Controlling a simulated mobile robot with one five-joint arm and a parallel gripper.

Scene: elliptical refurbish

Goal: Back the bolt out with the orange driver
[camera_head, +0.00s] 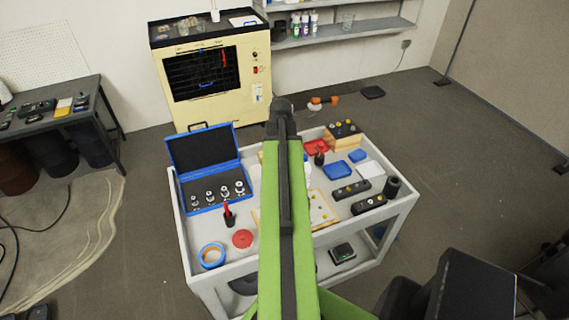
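My green arm reaches forward over the grey cart (180,232), and my gripper is hidden behind it. A wooden board (322,208) with small yellow dots lies on the cart, partly behind my arm. I cannot tell which dot, if any, is the bolt. A red-handled tool (227,212) stands in a small black holder left of my arm. Another small dark tool (319,156) stands at the back, right of my arm. Small orange-and-white objects (316,104) show beyond the cart's far edge. I cannot make out which thing is the orange driver.
An open blue case (205,150) with several metal sockets, a blue tape ring (212,255) and a red round piece (242,239) lie left. Black blocks (351,190), a blue tray (337,170) and a black cylinder (392,187) crowd the right. A cream cabinet (208,75) stands behind.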

